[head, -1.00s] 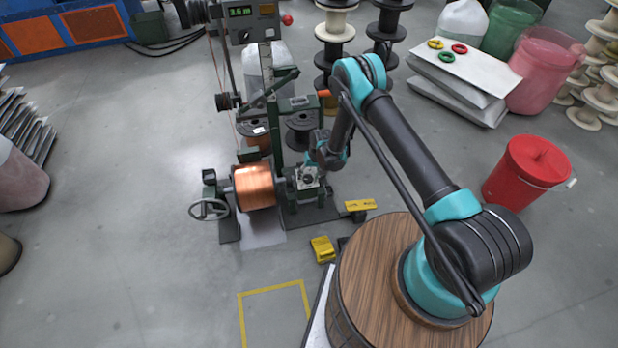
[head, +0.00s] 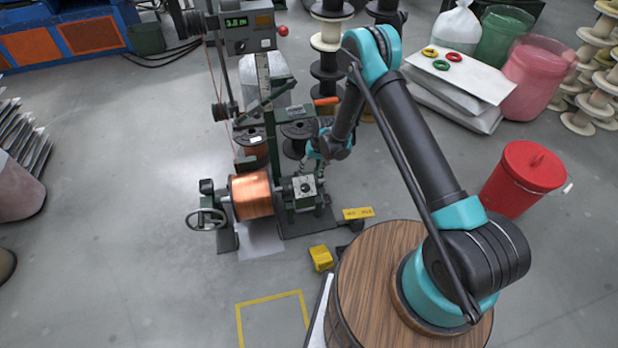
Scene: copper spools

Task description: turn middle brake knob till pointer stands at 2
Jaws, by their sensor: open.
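The winding machine stands left of my arm, with a copper-wound spool (head: 252,195) low on its shaft. A metal block with a dark round centre (head: 305,187) sits just right of that spool. My gripper (head: 314,164) is beside the machine's post, above and slightly right of that block, and apart from it as far as I can see. It is small and dark here, open, with nothing visible between its fingers. I cannot make out the brake knobs, their pointers or any numbers at this size.
A handwheel (head: 206,219) is left of the spool. A red bucket (head: 523,178) stands at right.

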